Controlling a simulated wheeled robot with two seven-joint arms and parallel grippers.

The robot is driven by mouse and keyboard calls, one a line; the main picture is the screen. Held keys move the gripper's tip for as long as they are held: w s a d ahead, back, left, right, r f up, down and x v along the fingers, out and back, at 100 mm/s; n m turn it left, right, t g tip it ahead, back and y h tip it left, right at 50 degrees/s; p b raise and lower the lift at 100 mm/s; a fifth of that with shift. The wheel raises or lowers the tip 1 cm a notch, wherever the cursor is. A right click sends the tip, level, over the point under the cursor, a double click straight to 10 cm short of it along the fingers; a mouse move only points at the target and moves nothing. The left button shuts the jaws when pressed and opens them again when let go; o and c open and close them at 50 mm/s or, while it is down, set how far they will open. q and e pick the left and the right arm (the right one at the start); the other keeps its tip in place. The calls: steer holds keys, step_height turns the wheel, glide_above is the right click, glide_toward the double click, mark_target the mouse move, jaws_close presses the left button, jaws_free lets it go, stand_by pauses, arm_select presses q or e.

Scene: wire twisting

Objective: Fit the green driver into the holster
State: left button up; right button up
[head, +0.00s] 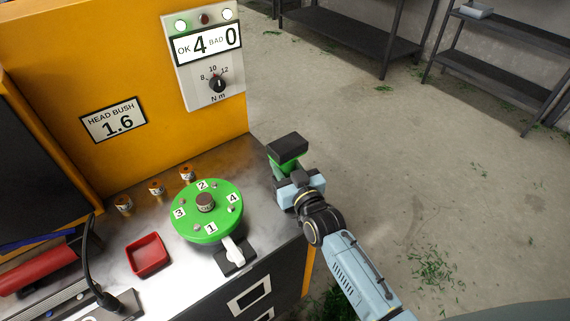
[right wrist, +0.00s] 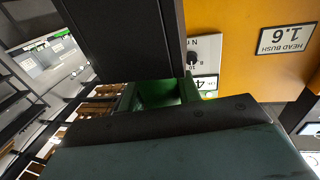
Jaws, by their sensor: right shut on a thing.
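The green driver (head: 284,165) is in my right gripper (head: 287,183), with its black block-shaped end (head: 288,147) pointing up. It is off the right edge of the bench, above the floor. The fingers are mostly hidden behind the wrist and the driver. In the right wrist view the driver's green body (right wrist: 165,92) and black parts fill the middle, close to the camera. I cannot pick out a holster in either view. My left gripper is not in view.
On the metal bench (head: 120,275) stand a green numbered disc (head: 218,217), a red tray (head: 149,255), small bushes (head: 156,188) and a white lever (head: 233,250). A red tool (head: 40,270) lies at left. An orange panel (head: 90,60) rises behind.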

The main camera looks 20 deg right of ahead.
steer(key=shift+f+b, duration=0.3)
steer(key=o, duration=1.2)
steer(key=shift+c, duration=0.2)
steer(key=shift+o, duration=0.6)
steer(key=shift+f, duration=0.15)
steer(key=s+d+p, duration=0.1)
steer(key=s+d, duration=0.1)
steer(key=s, duration=1.1)
steer(key=shift+s, duration=0.1)
